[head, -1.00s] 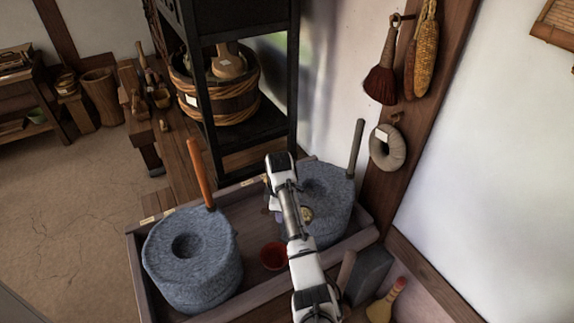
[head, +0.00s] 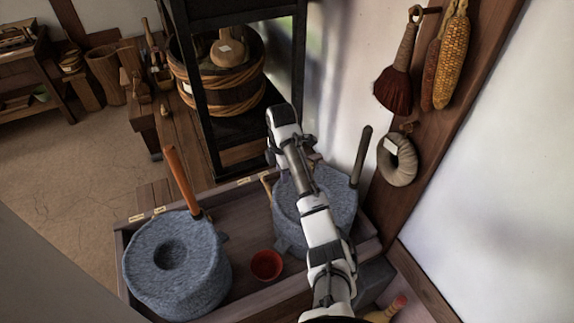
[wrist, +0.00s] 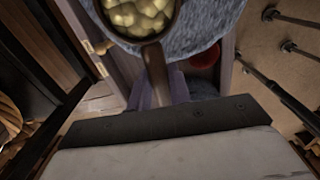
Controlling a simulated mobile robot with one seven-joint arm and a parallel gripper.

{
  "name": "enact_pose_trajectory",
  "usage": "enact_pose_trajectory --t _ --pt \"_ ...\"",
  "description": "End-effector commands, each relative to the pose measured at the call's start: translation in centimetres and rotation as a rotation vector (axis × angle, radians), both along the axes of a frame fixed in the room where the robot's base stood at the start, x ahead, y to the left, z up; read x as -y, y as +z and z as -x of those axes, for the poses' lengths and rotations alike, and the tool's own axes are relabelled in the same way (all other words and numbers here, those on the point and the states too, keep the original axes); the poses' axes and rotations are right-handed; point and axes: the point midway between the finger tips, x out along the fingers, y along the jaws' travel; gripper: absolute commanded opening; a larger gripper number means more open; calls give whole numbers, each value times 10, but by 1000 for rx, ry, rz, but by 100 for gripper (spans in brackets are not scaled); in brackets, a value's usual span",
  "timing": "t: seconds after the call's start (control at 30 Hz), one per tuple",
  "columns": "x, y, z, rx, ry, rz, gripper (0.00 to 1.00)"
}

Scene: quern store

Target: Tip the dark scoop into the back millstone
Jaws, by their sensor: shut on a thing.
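My gripper (wrist: 160,84) is shut on the handle of the dark scoop (wrist: 155,62). In the wrist view the scoop's round bowl holds pale yellow kernels (wrist: 138,14) and sits above grey stone. The back millstone (head: 345,189) is the right-hand grey one in the head view, partly covered by my arm. Its stone also shows below the scoop in the wrist view (wrist: 205,22). The scoop and the gripper's fingers are hidden behind my arm in the head view.
A front millstone (head: 200,277) with an orange-brown handle (head: 181,178) stands to the left in the wooden tray (head: 243,207). A red bowl (head: 266,265) lies between the stones. The back stone's dark upright handle (head: 361,156) is near the wall. A black rack (head: 201,110) stands behind.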

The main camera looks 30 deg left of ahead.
Motion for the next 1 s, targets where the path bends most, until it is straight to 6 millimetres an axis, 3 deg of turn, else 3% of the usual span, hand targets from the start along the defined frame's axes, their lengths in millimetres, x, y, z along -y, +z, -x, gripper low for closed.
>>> enact_pose_trajectory --t 1.0 --pt "0 -70 0 -1 -1 2 0"
